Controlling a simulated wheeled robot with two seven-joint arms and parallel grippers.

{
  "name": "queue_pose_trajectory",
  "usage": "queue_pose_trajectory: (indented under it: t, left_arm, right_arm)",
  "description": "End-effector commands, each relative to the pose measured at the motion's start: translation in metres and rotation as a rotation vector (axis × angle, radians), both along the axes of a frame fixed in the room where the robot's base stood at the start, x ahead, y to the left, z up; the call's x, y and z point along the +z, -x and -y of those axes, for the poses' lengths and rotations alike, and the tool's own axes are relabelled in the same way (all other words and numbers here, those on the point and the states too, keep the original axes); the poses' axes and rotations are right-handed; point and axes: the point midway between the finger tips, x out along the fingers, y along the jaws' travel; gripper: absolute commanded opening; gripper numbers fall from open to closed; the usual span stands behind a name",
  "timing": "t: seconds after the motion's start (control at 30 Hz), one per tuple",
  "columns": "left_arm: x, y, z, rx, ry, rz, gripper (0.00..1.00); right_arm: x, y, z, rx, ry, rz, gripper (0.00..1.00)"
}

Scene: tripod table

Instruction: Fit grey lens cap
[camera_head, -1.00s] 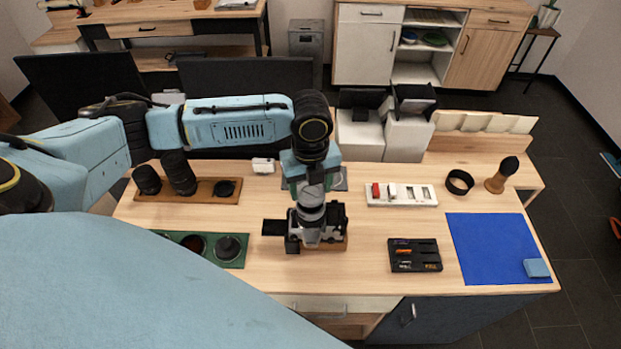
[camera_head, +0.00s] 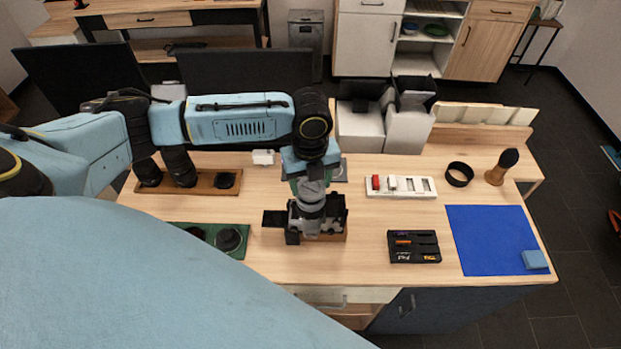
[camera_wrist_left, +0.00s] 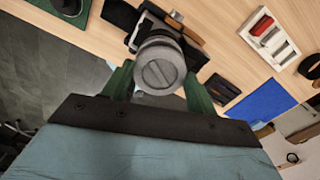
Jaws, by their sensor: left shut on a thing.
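My left gripper (camera_head: 312,184) points down over a camera (camera_head: 330,220) in the middle of the table. In the left wrist view its green fingers (camera_wrist_left: 160,88) stand on either side of a round grey piece with a slot across its face, which looks like the grey lens cap (camera_wrist_left: 157,72). The gripper is shut on it. The cap is in line with the camera's grey lens (camera_head: 311,212); whether it touches the lens or is seated cannot be told. The camera body also shows behind it in the wrist view (camera_wrist_left: 146,22). My right gripper is not in view.
A wooden tray (camera_head: 207,187) with black lenses and a green mat (camera_head: 236,252) lie left. A white battery tray (camera_head: 420,194), a black card case (camera_head: 414,258), a black ring (camera_head: 459,174), a brush (camera_head: 501,167) and a blue cloth (camera_head: 492,240) lie right.

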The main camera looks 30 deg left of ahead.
Motion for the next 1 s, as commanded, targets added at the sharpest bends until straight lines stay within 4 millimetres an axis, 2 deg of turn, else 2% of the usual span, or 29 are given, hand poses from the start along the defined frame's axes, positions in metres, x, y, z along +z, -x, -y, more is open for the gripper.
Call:
queue_pose_trajectory:
  t: [1.0]
  left_arm:
    - [-0.0038, 0.0003, 0.0, -0.001, -0.001, -0.001, 0.33]
  right_arm:
    - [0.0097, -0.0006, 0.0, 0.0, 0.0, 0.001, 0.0]
